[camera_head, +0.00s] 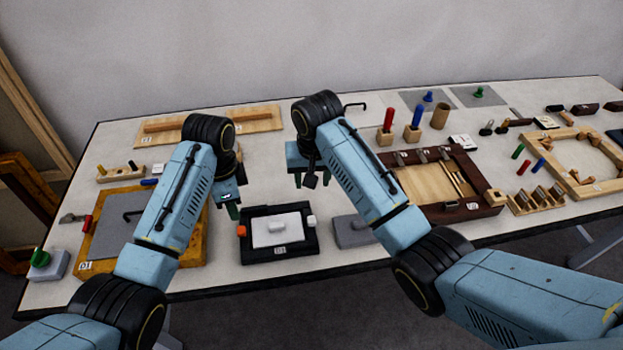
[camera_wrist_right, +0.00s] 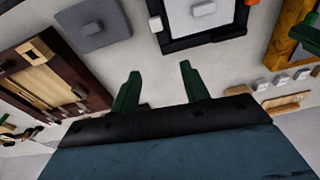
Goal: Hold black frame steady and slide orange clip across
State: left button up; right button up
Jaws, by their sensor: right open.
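The black frame (camera_head: 290,250) lies on the table around a white panel (camera_head: 262,239). The orange clip (camera_head: 241,231) sits on its left side and a white clip (camera_head: 311,221) on its right side. My left gripper (camera_head: 233,211) is just behind the frame's left corner, apart from the orange clip; its jaw opening is unclear. My right gripper (camera_head: 298,180) is above the table behind the frame. In the right wrist view its two green fingers (camera_wrist_right: 158,80) are apart and empty, with the black frame (camera_wrist_right: 165,43) beyond them.
A grey block (camera_head: 352,232) lies right of the frame. A yellow-framed grey board (camera_head: 195,245) is close on the left. A brown wooden frame (camera_head: 465,212) stands farther right. The table's front edge is just before the black frame.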

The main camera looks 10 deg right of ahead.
jog(key=shift+n+g, duration=0.3)
jog(key=shift+g, duration=0.5)
jog(key=f, duration=0.4)
jog(key=s+f, duration=0.1)
jog(key=f, duration=0.7)
jog(key=shift+s+a+f, duration=0.2)
jog(key=shift+s+a, duration=0.05)
jog(key=shift+s, duration=0.05)
jog(key=shift+c, duration=0.2)
grip_shut()
pick_arm(q)
jog(key=shift+o, duration=0.8)
jog(key=m+h, duration=0.1)
jog(key=h, duration=0.3)
send_near(240, 230)
jog(key=shift+m, duration=0.3)
jog(key=x, duration=0.8)
jog(key=shift+f, duration=0.15)
